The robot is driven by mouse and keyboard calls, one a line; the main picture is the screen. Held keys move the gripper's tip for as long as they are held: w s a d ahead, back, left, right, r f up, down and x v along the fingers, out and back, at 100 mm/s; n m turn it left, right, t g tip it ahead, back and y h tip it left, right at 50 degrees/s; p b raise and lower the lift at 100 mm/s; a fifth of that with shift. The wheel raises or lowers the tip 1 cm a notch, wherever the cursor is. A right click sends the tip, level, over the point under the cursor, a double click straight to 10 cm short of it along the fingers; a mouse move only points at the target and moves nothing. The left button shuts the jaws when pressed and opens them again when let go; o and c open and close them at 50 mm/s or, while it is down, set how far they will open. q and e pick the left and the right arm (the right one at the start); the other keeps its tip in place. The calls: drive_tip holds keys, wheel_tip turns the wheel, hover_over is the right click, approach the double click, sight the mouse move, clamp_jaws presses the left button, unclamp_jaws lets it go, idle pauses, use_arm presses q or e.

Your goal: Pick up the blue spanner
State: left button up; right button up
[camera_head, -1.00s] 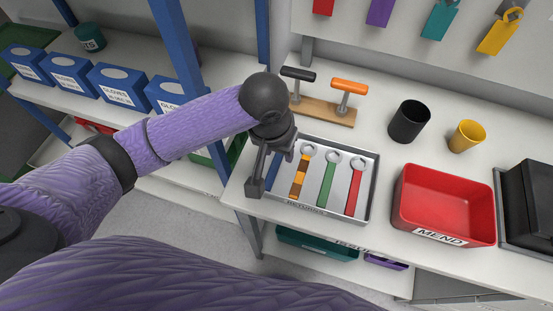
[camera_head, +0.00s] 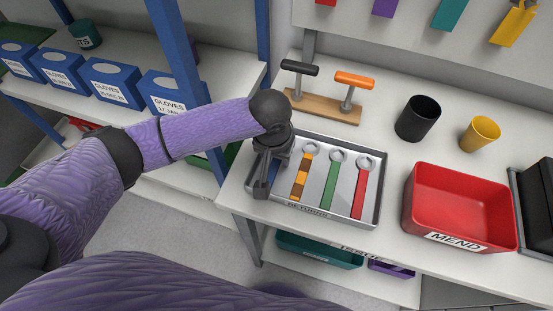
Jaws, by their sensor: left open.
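The blue spanner (camera_head: 273,172) lies at the left end of the grey tray (camera_head: 372,197) on the white bench. Only a bit of blue shows; my left gripper and wrist hide most of it. My left gripper (camera_head: 262,190) points down over the tray's left end, at the blue spanner. It is open; I cannot tell whether its fingers stand around the spanner or above it. My right gripper is not in view.
An orange-banded spanner (camera_head: 301,178), a green one (camera_head: 331,185) and a red one (camera_head: 360,191) lie to the right in the tray. A wooden stand (camera_head: 322,106) is behind. A red bin (camera_head: 459,211) and two cups stand right. A blue post (camera_head: 181,62) rises left.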

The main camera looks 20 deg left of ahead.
sight(276, 161)
use_arm(q)
drive_tip(key=shift+f, duration=0.1)
clamp_jaws()
idle(0.4)
wheel_tip(276, 161, up, 10)
drive_tip(key=p, duration=0.4)
